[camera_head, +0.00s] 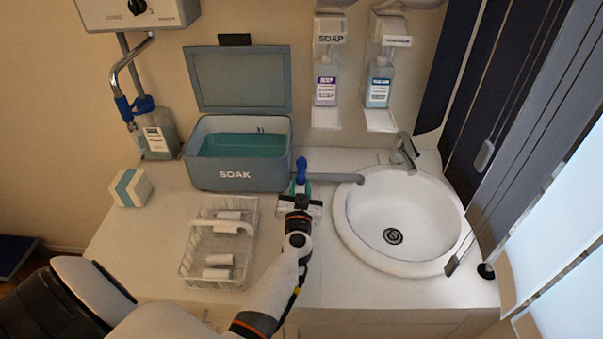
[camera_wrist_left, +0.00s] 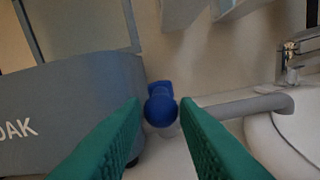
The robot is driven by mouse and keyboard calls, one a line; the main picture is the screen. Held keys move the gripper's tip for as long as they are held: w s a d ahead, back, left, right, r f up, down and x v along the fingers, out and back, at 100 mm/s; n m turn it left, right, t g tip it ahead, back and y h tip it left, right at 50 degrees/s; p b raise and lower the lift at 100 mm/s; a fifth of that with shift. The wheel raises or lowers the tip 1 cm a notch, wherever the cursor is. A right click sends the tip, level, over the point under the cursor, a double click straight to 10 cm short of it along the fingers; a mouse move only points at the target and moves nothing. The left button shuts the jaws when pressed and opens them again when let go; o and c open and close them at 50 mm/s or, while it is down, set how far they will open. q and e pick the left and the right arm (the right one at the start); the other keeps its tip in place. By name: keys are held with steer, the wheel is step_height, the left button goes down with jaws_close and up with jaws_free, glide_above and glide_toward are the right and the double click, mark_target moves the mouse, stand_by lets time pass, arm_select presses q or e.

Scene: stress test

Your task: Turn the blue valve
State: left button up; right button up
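The blue valve (camera_head: 301,169) sits at the wall end of the grey spout pipe (camera_head: 335,177), between the soak box and the sink. In the left wrist view its rounded blue knob (camera_wrist_left: 160,108) shows in the gap between my green fingertips. My left gripper (camera_head: 299,187) is open and points at the valve from the front. A gap shows on both sides of the knob, so the fingers are not closed on it. I cannot tell how far the tips reach along it. My right gripper is not in view.
The grey SOAK box (camera_head: 236,178), lid open, stands close left of the valve. A white wire basket (camera_head: 186,262) with white rolls is in front. The round sink (camera_head: 365,235) and chrome tap (camera_head: 404,152) are to the right. Wall dispensers (camera_head: 327,75) hang above.

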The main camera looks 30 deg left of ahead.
mark_target(301, 171)
arm_select(q)
steer(key=x, duration=0.4)
steer(key=shift+w+a+f+b, duration=0.2)
steer(key=shift+w+b, duration=0.1)
steer(key=shift+w, duration=0.05)
steer(key=shift+w+a+r, duration=0.1)
steer(key=shift+w+a, duration=0.1)
steer(key=shift+w, duration=0.25)
jaws_close()
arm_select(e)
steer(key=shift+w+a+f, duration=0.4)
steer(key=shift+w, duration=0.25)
